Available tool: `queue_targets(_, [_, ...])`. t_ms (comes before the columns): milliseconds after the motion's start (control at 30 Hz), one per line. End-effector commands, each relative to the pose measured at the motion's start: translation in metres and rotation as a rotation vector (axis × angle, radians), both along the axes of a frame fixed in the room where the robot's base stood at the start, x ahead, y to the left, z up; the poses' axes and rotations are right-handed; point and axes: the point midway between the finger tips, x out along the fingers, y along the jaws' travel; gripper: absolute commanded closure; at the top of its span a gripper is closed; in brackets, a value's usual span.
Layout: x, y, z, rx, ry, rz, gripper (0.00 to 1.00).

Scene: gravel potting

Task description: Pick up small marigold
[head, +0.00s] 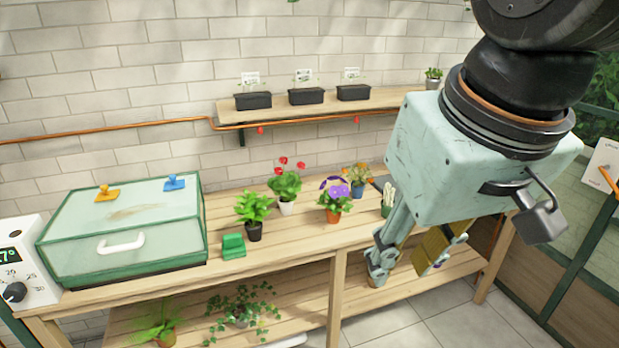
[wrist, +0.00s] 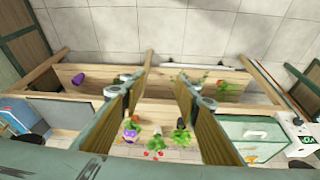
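A small plant with yellow-orange blooms in a blue pot (head: 357,187), which looks like the small marigold, stands on the bench behind the purple-flowered plant (head: 335,198). Its blooms are too small to name surely, and I cannot pick it out in the wrist view. My gripper (head: 404,270) is open and empty, pointing down in front of the bench's front edge, to the right of and nearer than the plants. In the wrist view its two fingers stand well apart, with nothing held between them (wrist: 163,92).
A green-lidded box (head: 125,235) stands left. A wall shelf (head: 330,108) holds black planters. Trailing plants (head: 242,308) sit below.

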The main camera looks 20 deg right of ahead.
Motion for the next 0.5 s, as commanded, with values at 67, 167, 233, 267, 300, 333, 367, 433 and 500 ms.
queue_targets(67, [0.015,-0.004,0.007,-0.004,0.001,-0.018,0.71])
queue_targets(167, [0.035,-0.01,0.015,-0.01,0.0,-0.043,0.71])
queue_targets(233, [0.05,-0.014,0.02,-0.014,-0.001,-0.06,0.71])
queue_targets(267, [0.056,-0.016,0.022,-0.016,-0.002,-0.068,0.71])
queue_targets(300, [0.065,-0.019,0.024,-0.018,-0.003,-0.079,0.71])
queue_targets(333, [0.071,-0.02,0.026,-0.021,-0.004,-0.086,0.71])
queue_targets(367, [0.078,-0.023,0.028,-0.023,-0.004,-0.094,0.71])
queue_targets(433, [0.093,-0.027,0.032,-0.026,-0.006,-0.111,0.71])
queue_targets(500, [0.108,-0.032,0.036,-0.03,-0.009,-0.13,0.71])
